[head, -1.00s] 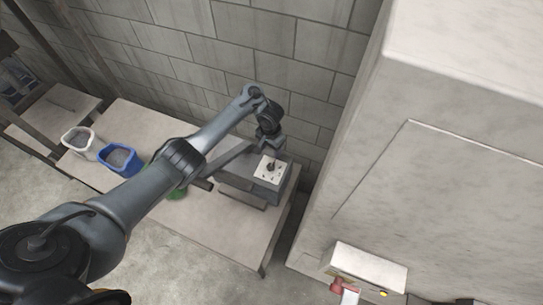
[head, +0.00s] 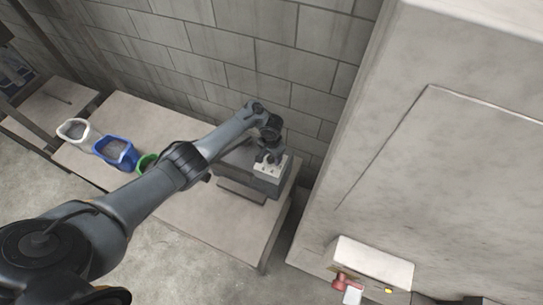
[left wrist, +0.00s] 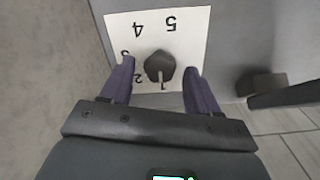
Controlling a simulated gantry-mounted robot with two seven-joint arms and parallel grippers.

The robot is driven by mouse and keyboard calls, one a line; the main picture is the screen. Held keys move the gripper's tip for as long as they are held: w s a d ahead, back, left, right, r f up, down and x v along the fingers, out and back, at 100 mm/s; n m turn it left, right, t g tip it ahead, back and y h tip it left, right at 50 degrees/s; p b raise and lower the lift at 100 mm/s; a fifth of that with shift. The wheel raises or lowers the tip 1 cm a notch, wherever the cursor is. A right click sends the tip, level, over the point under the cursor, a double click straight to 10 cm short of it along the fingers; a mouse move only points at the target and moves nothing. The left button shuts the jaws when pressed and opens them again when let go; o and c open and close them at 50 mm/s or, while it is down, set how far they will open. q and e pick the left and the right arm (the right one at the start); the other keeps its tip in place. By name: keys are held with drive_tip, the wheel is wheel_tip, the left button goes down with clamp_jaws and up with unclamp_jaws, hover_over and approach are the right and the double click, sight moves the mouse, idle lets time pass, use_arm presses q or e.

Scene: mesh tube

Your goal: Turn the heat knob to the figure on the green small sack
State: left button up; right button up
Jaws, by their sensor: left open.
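The dark heat knob (left wrist: 160,67) sits on a white plate (left wrist: 187,24) printed with figures that appear upside down in the left wrist view. I can read 5, 4 and 2; a 3 is partly covered by a finger. A pale mark on the knob points toward the picture's bottom. My left gripper (left wrist: 159,68) is open, with one finger on each side of the knob; contact cannot be told. In the head view it is over the plate (head: 272,170), hiding much of the knob. The green small sack (head: 147,161) is partly behind my arm; its figure is not readable.
The grey heater box (head: 240,186) stands on the table (head: 215,217) near the block wall. A blue sack (head: 116,153) and a white sack (head: 74,130) stand at the table's left. A large pale cabinet (head: 440,150) rises at right.

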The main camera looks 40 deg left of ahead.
use_arm(q)
drive_tip(key=shift+c, duration=0.2)
drive_tip(key=c, duration=1)
